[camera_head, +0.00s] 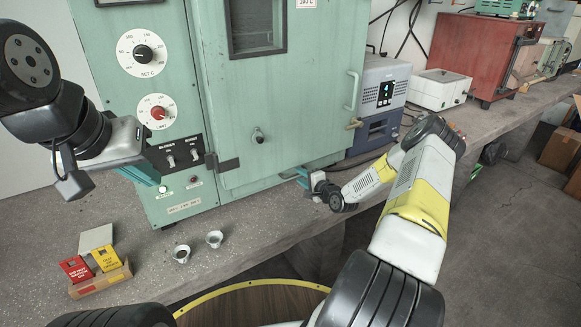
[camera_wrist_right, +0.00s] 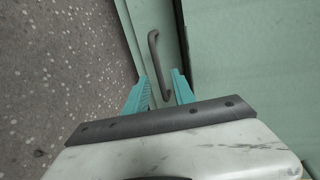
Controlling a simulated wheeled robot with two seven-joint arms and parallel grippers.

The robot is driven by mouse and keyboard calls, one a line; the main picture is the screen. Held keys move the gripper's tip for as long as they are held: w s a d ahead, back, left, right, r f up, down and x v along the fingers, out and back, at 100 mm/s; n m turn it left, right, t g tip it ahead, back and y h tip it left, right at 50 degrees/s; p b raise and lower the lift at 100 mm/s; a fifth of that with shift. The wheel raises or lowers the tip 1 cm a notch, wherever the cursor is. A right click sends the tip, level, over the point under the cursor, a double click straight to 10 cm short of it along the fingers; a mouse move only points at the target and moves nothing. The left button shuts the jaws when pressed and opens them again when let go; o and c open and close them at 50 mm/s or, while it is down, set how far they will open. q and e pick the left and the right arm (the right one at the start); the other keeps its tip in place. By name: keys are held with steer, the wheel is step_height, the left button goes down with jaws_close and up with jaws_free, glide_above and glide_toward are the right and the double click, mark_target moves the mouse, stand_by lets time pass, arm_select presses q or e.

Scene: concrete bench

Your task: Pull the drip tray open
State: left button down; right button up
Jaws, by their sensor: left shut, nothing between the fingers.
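The drip tray (camera_wrist_right: 132,28) shows in the right wrist view as a narrow pale green front along the cabinet's base. Its grey bar handle (camera_wrist_right: 154,55) runs lengthwise in the picture. My right gripper (camera_wrist_right: 160,76) is open, with one teal finger on each side of the handle's nearer end; I cannot tell whether they touch it. My left gripper (camera_head: 150,178) is shut and empty, in front of the cabinet's control panel near the switches.
The green oven cabinet (camera_head: 290,95) stands on the speckled concrete bench (camera_head: 135,260). A grey device with a blue display (camera_head: 385,90) stands right of the cabinet.

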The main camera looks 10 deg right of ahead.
steer(key=shift+w+a, duration=0.1)
steer(key=shift+w, duration=0.2)
jaws_close()
stand_by(1.3)
